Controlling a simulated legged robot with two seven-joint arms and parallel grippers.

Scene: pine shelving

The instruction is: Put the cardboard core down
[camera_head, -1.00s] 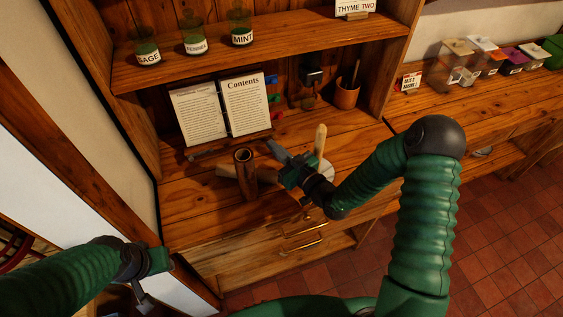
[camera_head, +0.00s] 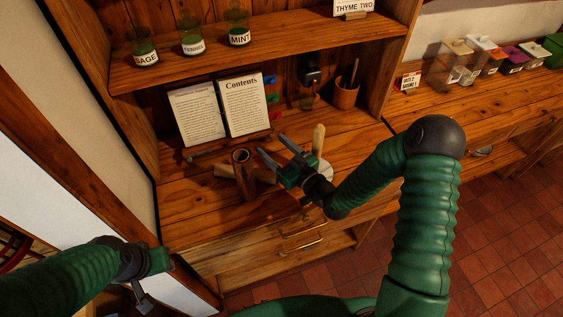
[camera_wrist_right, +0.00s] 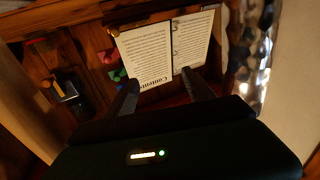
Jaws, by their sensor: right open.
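The cardboard core (camera_head: 244,176) is a brown hollow tube standing upright on the wooden counter (camera_head: 188,219), its open end facing up. Lighter roll-like pieces (camera_head: 226,171) lie low beside and behind it. My right gripper (camera_head: 271,146) is open and empty, just right of the core's top; the fingers appear apart from it. In the right wrist view the two dark fingers (camera_wrist_right: 165,92) are spread with nothing between them, and I cannot make out the core there. My left gripper (camera_head: 143,296) hangs low at the left, away from the core; its jaw opening is unclear.
An open book marked Contents (camera_head: 243,103) leans on a stand behind the core. A brown cup (camera_head: 346,94) is at the back right. The counter's front left is clear.

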